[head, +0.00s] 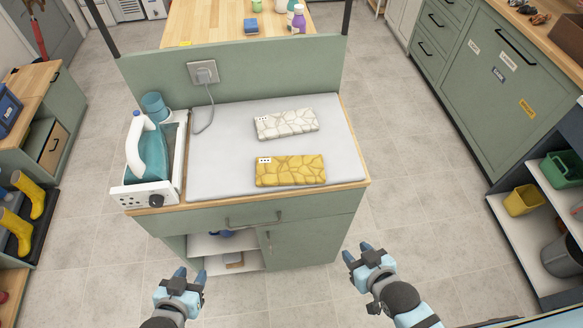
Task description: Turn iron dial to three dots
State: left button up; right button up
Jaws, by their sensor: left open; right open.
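The teal and white iron (150,152) rests on its white station at the left end of the counter. The black dial (156,201) is on the station's front face, at the right of a row of small dark marks; its setting is too small to read. My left gripper (187,274) is open and empty in front of the counter, below and right of the dial. My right gripper (360,252) is open and empty, further right in front of the cabinet. Neither gripper touches anything.
A folded white patterned towel (286,123) and a folded yellow one (291,170) lie on the grey ironing pad (220,150). A cord runs to a wall socket (203,72). A blue cup (154,105) stands behind the iron. The cabinet's drawer handle (252,222) juts out in front.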

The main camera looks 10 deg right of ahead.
aim_at(155, 200)
jog(key=u, duration=1)
jog(key=j+z, duration=0.2)
jog(key=z, duration=0.3)
jog(key=i+j+z, duration=0.1)
jog(key=j+z, duration=0.2)
jog(key=z, duration=0.2)
jog(key=k+j+z, duration=0.1)
jog(key=j+z, duration=0.15)
jog(key=j, duration=0.25)
jog(key=k+j+z, duration=0.1)
jog(key=j+z, duration=0.2)
jog(key=j, duration=0.2)
jog(key=k+j, duration=0.1)
jog(key=j, duration=0.25)
jog(key=k+j, duration=0.1)
jog(key=j, duration=0.3)
jog(key=k+j, duration=0.1)
jog(key=j, duration=0.25)
jog(key=k+j+z, duration=0.1)
jog(key=j, duration=0.25)
jog(key=k+j, duration=0.15)
jog(key=j, duration=0.2)
